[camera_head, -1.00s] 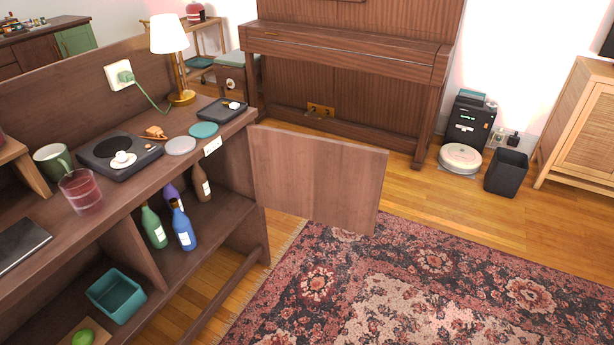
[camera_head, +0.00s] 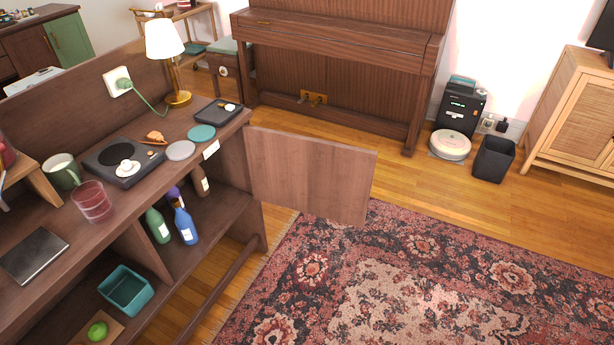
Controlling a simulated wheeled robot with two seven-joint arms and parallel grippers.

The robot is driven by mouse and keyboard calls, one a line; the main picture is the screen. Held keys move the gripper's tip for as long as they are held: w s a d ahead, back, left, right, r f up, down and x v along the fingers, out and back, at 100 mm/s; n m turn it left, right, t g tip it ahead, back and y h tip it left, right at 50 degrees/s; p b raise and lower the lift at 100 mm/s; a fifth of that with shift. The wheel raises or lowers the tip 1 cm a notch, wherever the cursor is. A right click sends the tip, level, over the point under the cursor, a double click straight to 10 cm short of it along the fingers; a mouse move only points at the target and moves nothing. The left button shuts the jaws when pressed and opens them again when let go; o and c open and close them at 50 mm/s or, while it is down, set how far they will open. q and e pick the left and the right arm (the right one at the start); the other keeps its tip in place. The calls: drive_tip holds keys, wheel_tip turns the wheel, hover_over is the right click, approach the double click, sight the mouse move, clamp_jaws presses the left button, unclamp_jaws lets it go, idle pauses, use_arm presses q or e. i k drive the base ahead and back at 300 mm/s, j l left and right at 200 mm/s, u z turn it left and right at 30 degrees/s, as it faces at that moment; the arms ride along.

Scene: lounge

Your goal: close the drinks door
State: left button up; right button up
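The drinks door (camera_head: 311,176) is a plain brown wooden panel. It stands wide open, swung out to the right from the right end of the wooden cabinet (camera_head: 134,232). The compartment behind it is open and holds a green bottle (camera_head: 158,226), a blue bottle (camera_head: 185,224), a brown bottle (camera_head: 200,181) and a purple one mostly hidden behind the blue one. A small white label (camera_head: 211,149) is on the cabinet's top edge above the compartment. Neither of my grippers is in view.
A patterned rug (camera_head: 400,270) and bare wood floor lie clear in front of the door. A piano (camera_head: 340,60) stands behind it. The cabinet top holds a lamp (camera_head: 165,40), a glass (camera_head: 92,201), a mug (camera_head: 62,171) and trays. A teal bin (camera_head: 126,290) sits on the lower shelf.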

sight(328, 179)
drive_tip(key=i+l+u, duration=0.8)
drive_tip(key=l+u, duration=0.15)
drive_tip(key=l, duration=0.2)
drive_tip(key=i+l+u, duration=0.25)
drive_tip(key=l+u, duration=0.2)
drive_tip(key=l, duration=0.3)
drive_tip(key=i+l+u, duration=0.1)
drive_tip(key=l+u, duration=0.35)
drive_tip(key=l, duration=0.35)
drive_tip(key=l+u, duration=0.45)
drive_tip(key=l, duration=0.4)
drive_tip(key=k+l+u, duration=0.15)
drive_tip(key=l+u, duration=0.35)
drive_tip(key=l, duration=0.3)
drive_tip(key=k+l+u, duration=0.3)
drive_tip(key=l+u, duration=0.15)
drive_tip(key=l, duration=0.3)
